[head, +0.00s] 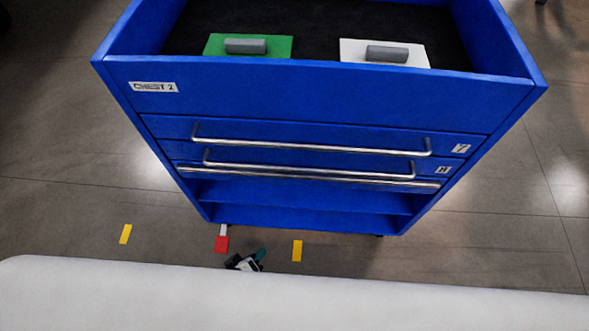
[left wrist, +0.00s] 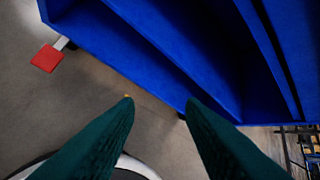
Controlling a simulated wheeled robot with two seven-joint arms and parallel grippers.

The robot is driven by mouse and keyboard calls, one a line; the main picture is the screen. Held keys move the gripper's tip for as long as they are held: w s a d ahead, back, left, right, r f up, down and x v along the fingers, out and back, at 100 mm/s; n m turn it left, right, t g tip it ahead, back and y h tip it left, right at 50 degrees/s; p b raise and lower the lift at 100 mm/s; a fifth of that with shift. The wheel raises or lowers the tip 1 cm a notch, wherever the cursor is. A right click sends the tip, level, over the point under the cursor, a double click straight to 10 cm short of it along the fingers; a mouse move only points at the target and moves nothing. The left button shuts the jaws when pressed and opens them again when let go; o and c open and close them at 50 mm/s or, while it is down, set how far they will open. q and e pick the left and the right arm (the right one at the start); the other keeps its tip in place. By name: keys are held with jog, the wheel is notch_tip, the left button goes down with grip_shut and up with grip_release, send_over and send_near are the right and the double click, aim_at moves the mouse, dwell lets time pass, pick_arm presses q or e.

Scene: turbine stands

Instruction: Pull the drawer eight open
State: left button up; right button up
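The blue chest (head: 300,95), labelled CHEST 2, stands in the middle of the head view; its blue panels also fill the upper part of the left wrist view (left wrist: 160,45). Its front has an upper drawer with a silver bar handle (head: 310,147) and a lower drawer with another bar handle (head: 310,171). Small number labels sit at their right ends, too small to read surely. Both drawers look shut. My left gripper (head: 248,262) is low in front of the chest, below the handles; its dark green fingers are apart and empty in the left wrist view (left wrist: 159,101). My right gripper is out of view.
An open compartment with a shelf (head: 300,215) lies below the drawers. A green plate (head: 220,45) and a white plate (head: 415,55) with grey grips lie in the top tray.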

pick_arm(q)
jog(key=w+d+r+n+t+h, duration=0.1)
jog(key=w+d+r+n+t, duration=0.15)
jog(key=r, duration=0.45)
jog(key=w+d+r+n+t+h, duration=0.1)
jog(key=w+r+n, duration=0.15)
jog(key=r, duration=0.35)
jog(key=n+t, duration=0.3)
send_near(292, 167)
jog(key=shift+h, duration=0.3)
jog(key=x, duration=0.6)
jog(key=f+x, duration=0.1)
jog(key=x, duration=0.3)
jog(key=shift+a, duration=0.15)
grip_shut()
